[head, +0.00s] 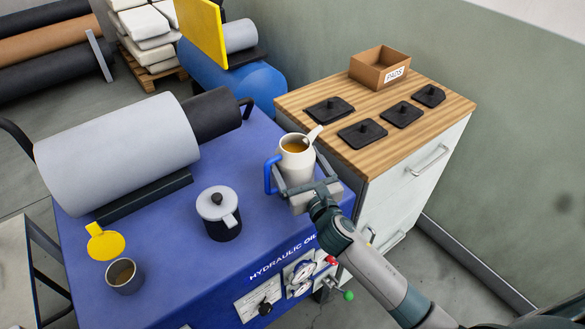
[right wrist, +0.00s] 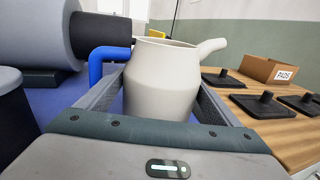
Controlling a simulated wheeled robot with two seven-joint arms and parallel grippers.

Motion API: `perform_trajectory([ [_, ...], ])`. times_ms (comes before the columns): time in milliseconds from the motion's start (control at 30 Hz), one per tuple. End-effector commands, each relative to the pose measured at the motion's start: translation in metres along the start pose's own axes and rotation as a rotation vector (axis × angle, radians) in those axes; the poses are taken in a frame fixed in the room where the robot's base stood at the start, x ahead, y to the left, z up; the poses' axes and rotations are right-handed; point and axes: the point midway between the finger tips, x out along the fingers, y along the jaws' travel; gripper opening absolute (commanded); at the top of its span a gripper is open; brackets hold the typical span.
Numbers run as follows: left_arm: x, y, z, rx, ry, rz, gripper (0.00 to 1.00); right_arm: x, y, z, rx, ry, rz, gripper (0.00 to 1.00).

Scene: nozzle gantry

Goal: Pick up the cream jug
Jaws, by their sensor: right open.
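The cream jug (head: 296,158) stands upright at the right end of the blue hydraulic unit's top. It has a blue handle on its left, a spout on its right and brown liquid inside. In the right wrist view, the jug (right wrist: 160,80) fills the middle, its base hidden by my gripper body. My right gripper (head: 305,188) is open, with one finger on each side of the jug's body. The fingers (right wrist: 158,92) reach along the jug's sides; I cannot tell whether either touches it. My left gripper is not in view.
A black jar with a light grey lid (head: 220,213) and a dark cup with a yellow lid (head: 123,274) stand to the left. A large grey cylinder (head: 115,155) lies behind. A wooden-topped cabinet (head: 425,95) with black pads and a box (head: 378,68) is beside the jug.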

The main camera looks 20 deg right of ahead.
Motion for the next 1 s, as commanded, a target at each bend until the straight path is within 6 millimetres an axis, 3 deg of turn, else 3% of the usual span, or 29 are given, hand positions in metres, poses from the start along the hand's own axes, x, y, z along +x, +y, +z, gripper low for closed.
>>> perform_trajectory([
  [400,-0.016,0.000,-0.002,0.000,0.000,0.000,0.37,0.043,-0.002,0.000,0.002,0.000,-0.002,0.86],
  [933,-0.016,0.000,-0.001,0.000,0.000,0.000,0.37,0.046,-0.001,-0.001,0.001,0.000,-0.001,0.86],
  [1000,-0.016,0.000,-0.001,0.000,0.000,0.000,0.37,0.046,-0.001,-0.001,0.001,0.000,-0.001,0.69],
])
